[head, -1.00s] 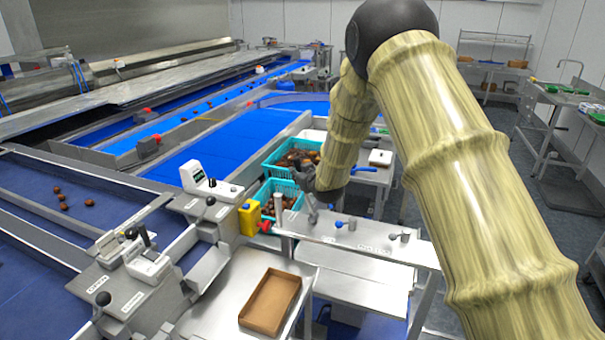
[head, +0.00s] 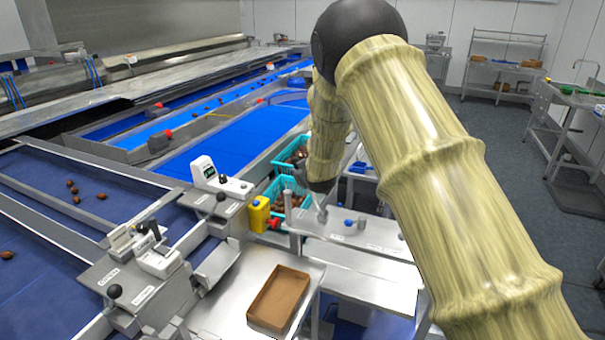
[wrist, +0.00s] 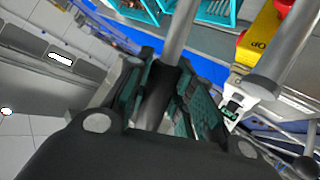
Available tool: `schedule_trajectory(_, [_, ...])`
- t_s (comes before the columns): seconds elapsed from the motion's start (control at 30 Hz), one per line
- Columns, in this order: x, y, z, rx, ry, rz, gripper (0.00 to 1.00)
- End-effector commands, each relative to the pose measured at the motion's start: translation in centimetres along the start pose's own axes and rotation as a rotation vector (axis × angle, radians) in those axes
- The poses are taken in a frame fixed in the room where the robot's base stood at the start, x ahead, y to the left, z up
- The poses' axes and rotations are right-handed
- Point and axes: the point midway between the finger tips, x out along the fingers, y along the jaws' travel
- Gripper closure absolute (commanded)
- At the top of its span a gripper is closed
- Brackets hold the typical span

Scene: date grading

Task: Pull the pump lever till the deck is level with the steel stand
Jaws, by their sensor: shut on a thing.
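In the wrist view my gripper (wrist: 160,95) is shut around a grey metal lever (wrist: 181,35) with a dark lower part between the pads. In the head view my arm and dark wrist hide most of the gripper; a short grey rod (head: 321,207) shows just below it. Teal crates (head: 270,191) of dates stand beside and behind the wrist; their support is hidden, so I cannot tell the deck's height. A steel stand-like bench (head: 378,238) with small valves on top is in front of them. I cannot tell whether deck and stand are level.
A brown open carton (head: 278,298) lies on a steel table. Blue belts (head: 60,225) with dates fill the left. Grey floor is open at right.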

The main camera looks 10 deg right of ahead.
Motion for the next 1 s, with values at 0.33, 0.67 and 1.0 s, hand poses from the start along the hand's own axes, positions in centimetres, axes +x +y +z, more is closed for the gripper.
schedule_trajectory(0.33, [-1.0, 0.9, 0.5, 0.063, 0.064, -0.009, 1.00])
schedule_trajectory(0.67, [-2.5, 2.4, 0.7, 0.140, 0.141, -0.017, 1.00])
schedule_trajectory(1.0, [-2.6, 2.6, 1.1, 0.154, 0.152, -0.017, 1.00])
